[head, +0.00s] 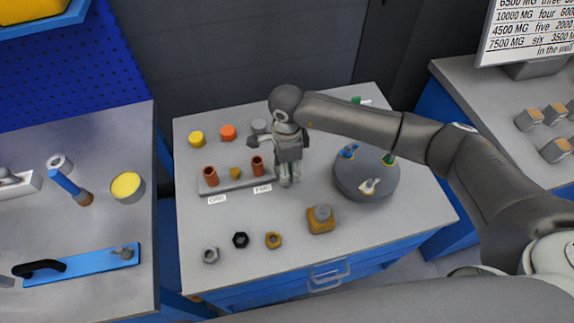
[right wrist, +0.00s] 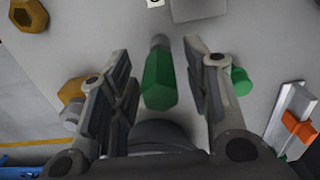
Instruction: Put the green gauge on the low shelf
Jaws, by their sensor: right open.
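My right gripper (head: 288,182) points down over the middle of the white-topped table, beside the grey tray. In the right wrist view its two fingers (right wrist: 160,85) are open, apart, with a green tapered piece with a grey end (right wrist: 159,80) showing between them. A gap shows on each side of this piece. It is probably the green gauge; in the head view the gripper hides it. A second green round piece (right wrist: 239,80) lies just outside the right finger. I cannot make out a low shelf. My left gripper is not in view.
The grey tray (head: 238,186) holds reddish-brown pieces. A round grey turntable (head: 366,182) stands right of the gripper. A yellow block with a grey knob (head: 320,221) and several nuts (head: 273,240) lie near the front. The table's right front corner is clear.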

